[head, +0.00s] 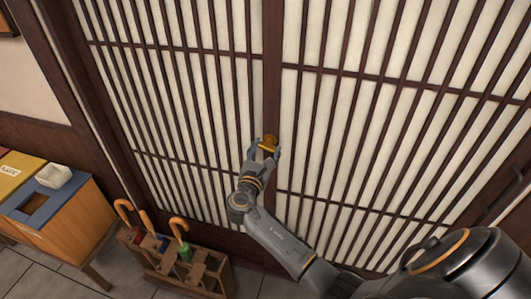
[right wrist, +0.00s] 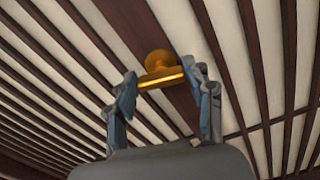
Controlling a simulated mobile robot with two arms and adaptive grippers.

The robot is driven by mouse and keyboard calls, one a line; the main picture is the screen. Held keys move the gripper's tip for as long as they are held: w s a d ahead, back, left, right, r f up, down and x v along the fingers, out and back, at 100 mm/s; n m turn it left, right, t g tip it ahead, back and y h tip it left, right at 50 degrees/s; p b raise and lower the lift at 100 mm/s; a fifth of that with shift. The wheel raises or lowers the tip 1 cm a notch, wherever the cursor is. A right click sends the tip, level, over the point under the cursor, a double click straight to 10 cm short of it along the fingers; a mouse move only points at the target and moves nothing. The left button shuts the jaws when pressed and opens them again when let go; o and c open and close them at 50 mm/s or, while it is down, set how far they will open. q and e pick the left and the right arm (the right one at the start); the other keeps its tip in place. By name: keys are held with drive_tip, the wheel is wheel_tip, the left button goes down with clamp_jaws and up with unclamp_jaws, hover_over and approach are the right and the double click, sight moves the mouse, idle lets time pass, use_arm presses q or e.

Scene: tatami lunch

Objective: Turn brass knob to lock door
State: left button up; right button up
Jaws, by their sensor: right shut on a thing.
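The brass knob (head: 269,140) sits on the dark middle stile of the slatted door (head: 272,60). In the right wrist view the knob (right wrist: 160,72) shows a round base on the wood and a crossbar in front. My right gripper (head: 262,152) is at the knob, and its fingers are shut on the crossbar's two ends. In the right wrist view the gripper (right wrist: 161,80) has one fingertip at each end of the bar. The bar lies close to level, with its right end slightly higher in that view. My left gripper is not in view.
A wooden umbrella stand (head: 190,268) with several umbrellas stands on the floor at lower left. A wooden box cabinet (head: 65,222) with a blue top and a white cloth (head: 53,175) is further left. A dark handle (head: 502,200) is on the door at right.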

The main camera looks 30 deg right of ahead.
drive_tip(key=m+b, duration=0.1)
drive_tip(key=m, duration=0.1)
drive_tip(key=m+b, duration=0.1)
drive_tip(key=shift+f+m+b, duration=0.3)
drive_tip(key=shift+m+b, duration=0.1)
drive_tip(key=m+b, duration=0.3)
drive_tip(key=shift+s+d+m, duration=0.1)
drive_tip(key=shift+m, duration=0.2)
drive_tip(key=shift+m+b, duration=3.5)
drive_tip(key=shift+m, duration=0.4)
drive_tip(key=o, duration=1.2)
drive_tip(key=shift+c, duration=0.2)
